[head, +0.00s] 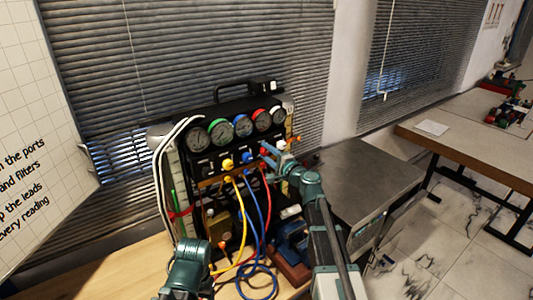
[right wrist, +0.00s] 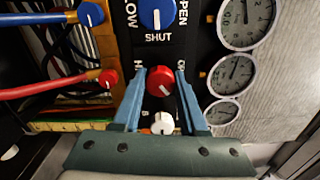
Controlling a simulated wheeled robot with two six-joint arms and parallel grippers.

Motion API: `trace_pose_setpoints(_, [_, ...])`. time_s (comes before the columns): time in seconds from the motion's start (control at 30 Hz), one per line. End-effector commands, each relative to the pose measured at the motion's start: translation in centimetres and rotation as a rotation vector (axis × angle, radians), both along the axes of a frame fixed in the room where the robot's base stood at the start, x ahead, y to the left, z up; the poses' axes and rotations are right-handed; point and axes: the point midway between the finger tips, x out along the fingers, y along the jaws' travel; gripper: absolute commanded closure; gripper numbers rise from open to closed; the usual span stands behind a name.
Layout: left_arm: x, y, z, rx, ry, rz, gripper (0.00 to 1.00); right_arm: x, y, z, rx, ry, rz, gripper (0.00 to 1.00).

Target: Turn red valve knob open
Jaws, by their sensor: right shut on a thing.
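The red valve knob (right wrist: 161,81) sits on the black panel (head: 213,159) of the gauge rig. In the right wrist view it lies between the two blue fingers of my right gripper (right wrist: 155,90), which is shut on it. A short pale mark on its face points to the lower right there. In the head view my right gripper (head: 268,152) reaches the panel's right part and largely hides this knob. The panel lettering beside the knob is partly covered by the fingers. My left gripper's fingers do not show; only a teal part of my left arm is at the bottom.
A blue knob (right wrist: 157,14) and a white knob (right wrist: 162,123) flank the red one closely. Several round gauges (head: 243,126) line the rig's top. Yellow, blue (head: 251,203) and red hoses hang in front. A grey cabinet (head: 365,178) stands to the right.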

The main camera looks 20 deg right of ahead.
Motion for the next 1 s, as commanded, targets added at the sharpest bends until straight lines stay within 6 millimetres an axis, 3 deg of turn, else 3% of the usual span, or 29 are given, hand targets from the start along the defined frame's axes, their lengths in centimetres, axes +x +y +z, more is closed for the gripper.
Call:
trace_pose_setpoints(0.6, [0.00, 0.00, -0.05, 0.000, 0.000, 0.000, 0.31, -0.11, 0.06, -0.09, -0.543, -0.195, 0.001, 1.00])
trace_pose_setpoints(1.0, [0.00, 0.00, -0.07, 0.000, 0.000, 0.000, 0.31, -0.12, 0.07, -0.12, -0.791, -0.285, 0.002, 1.00])
